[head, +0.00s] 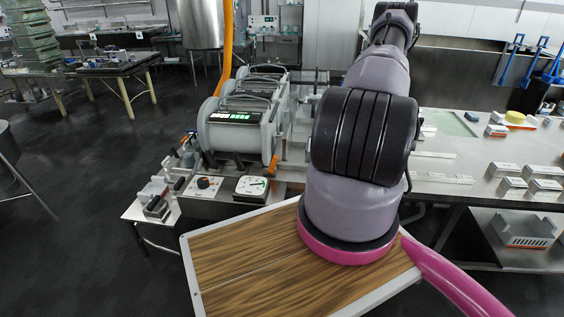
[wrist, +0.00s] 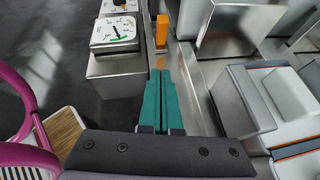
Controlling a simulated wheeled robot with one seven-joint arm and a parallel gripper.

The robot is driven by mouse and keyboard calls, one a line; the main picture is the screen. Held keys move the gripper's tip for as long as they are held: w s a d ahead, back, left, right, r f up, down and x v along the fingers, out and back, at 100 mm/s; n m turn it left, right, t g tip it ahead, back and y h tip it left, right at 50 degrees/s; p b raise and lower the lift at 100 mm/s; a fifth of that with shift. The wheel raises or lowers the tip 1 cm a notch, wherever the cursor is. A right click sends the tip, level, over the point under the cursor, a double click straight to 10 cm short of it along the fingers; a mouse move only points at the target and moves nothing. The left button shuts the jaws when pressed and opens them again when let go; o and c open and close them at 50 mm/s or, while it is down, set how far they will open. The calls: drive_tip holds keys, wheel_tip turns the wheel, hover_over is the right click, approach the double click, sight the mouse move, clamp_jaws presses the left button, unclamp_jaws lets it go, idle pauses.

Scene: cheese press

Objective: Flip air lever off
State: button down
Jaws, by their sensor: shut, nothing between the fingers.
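A small orange handle (head: 272,165), which looks like the air lever, stands at the front edge of the press bench, just right of a white dial gauge (head: 250,187). In the wrist view the orange lever (wrist: 162,31) is upright in the picture, beside the gauge (wrist: 115,33). My gripper (wrist: 160,73) shows as two teal fingers shut together and empty. Their tips point toward the lever, with a small gap visible between them in the picture. In the head view my arm hides the gripper.
A control box with a dark knob (head: 204,183) sits left of the gauge. Grey press cylinders (head: 236,131) stand behind the lever. In the wrist view metal blocks (wrist: 242,100) lie close to the right of my fingers. Dark floor (head: 75,220) is open at left.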

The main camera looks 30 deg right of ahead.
sight(273, 164)
drive_tip(key=shift+f, duration=0.1)
drive_tip(key=x, duration=0.9)
drive_tip(key=shift+a, duration=0.15)
drive_tip(key=w+a, duration=0.2)
drive_tip(key=shift+w+a+r, duration=0.15)
drive_tip(key=shift+w+r, duration=0.1)
drive_tip(key=shift+w, duration=0.05)
drive_tip(key=shift+w+a+r, duration=0.15)
drive_tip(key=shift+w+a, duration=0.2)
drive_tip(key=shift+a+r, duration=0.1)
